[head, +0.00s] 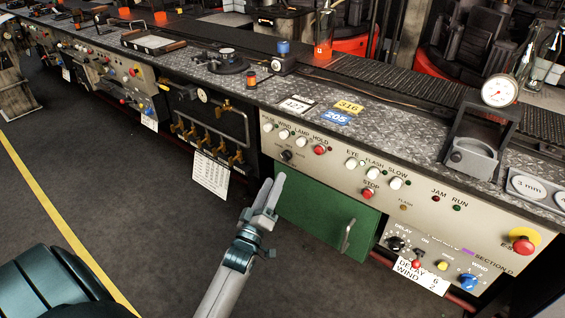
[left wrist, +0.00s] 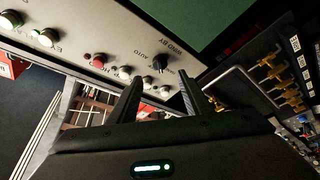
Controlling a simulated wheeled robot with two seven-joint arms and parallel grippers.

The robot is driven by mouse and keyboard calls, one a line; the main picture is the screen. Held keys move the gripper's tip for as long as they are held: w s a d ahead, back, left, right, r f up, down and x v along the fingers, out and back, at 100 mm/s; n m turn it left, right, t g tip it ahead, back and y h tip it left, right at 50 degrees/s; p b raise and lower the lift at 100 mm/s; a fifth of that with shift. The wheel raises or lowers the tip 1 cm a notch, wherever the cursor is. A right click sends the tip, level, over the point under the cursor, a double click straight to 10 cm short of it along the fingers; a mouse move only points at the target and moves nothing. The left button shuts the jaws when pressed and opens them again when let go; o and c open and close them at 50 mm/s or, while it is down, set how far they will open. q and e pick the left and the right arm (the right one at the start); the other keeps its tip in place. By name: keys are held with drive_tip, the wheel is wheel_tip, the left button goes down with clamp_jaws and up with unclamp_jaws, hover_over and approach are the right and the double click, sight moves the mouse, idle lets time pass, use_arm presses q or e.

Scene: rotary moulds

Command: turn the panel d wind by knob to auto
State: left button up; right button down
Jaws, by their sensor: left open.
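The wind by knob is a small black knob (head: 287,155) on the beige panel (head: 330,168), below the row of round buttons and just above the green door. In the left wrist view the same black knob (left wrist: 160,63) shows upside down, with WIND BY and AUTO lettering beside it. Its pointer direction is too small to tell. My left gripper (head: 275,183) is below the knob in the head view, in front of the panel. In the left wrist view my left gripper (left wrist: 160,76) is open and empty, with the knob seen between and just beyond its fingertips, apart from them.
The green door (head: 325,210) with its metal handle (head: 347,236) lies just below the panel. Brass valves (head: 210,140) stand left of it. White push buttons and a red stop button (head: 367,193) line the panel. The floor in front is clear.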

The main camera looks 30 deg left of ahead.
sight(284, 159)
use_arm(q)
drive_tip(key=x, duration=0.8)
drive_tip(key=shift+w, duration=0.25)
drive_tip(key=c, duration=1.1)
